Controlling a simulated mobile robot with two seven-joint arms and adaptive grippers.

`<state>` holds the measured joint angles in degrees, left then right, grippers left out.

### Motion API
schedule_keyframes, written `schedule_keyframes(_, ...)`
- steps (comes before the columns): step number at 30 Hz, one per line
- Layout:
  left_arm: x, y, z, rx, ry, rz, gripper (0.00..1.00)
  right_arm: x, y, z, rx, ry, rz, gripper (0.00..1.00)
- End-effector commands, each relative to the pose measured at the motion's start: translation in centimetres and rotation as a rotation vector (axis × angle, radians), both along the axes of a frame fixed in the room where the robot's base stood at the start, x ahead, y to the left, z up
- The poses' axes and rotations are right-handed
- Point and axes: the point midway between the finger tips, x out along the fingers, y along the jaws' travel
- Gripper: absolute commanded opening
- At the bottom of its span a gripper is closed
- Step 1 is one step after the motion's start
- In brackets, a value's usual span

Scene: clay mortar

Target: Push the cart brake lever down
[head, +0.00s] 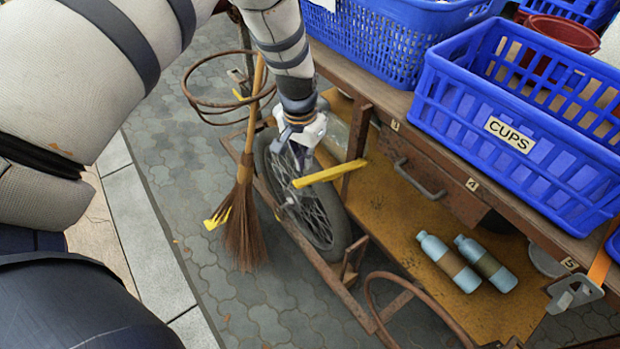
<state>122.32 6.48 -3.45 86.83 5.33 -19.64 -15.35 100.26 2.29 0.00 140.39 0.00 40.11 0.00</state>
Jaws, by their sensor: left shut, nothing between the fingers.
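The yellow brake lever (330,173) is a flat bar in front of the cart's spoked wheel (325,215). It slopes gently, its right end a little higher in the picture, near a rusty upright post. I cannot tell whether the fingertips touch the lever. The wooden cart (440,165) fills the right side. My right gripper is not in view.
A broom (243,215) stands left of the wheel, by a rusty ring (215,103). Blue baskets (480,110), one labelled CUPS, stand on the cart top. Two bottles (450,262) lie on the lower shelf. Grey paving (185,170) is open at left.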

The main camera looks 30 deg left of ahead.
Motion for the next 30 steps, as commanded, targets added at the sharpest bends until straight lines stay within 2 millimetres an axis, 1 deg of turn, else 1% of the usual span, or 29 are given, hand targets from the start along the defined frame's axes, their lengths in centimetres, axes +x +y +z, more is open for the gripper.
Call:
schedule_keyframes(1, -0.2, 0.0, -1.3, 0.000, 0.012, 0.000, 0.00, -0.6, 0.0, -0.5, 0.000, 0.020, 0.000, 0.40)
schedule_keyframes(6, -0.1, 0.0, -3.9, 0.000, 0.015, 0.001, 0.00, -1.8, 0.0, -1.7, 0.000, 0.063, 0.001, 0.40)
schedule_keyframes(10, 0.1, 0.0, -5.6, 0.000, 0.014, 0.001, 0.00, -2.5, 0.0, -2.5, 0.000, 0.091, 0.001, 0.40)
schedule_keyframes(13, 0.3, 0.0, -6.0, -0.001, 0.008, 0.001, 0.00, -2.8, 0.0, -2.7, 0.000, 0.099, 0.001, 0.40)
schedule_keyframes(23, 0.5, 0.0, -5.8, 0.000, 0.001, 0.000, 0.00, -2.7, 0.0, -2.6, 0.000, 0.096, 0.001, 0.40)
schedule_keyframes(26, 0.4, 0.0, -6.4, 0.000, 0.004, 0.000, 0.00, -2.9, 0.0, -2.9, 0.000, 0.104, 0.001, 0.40)
schedule_keyframes(30, 0.3, 0.0, -8.2, 0.000, 0.011, 0.000, 0.00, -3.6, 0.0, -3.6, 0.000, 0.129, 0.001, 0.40)
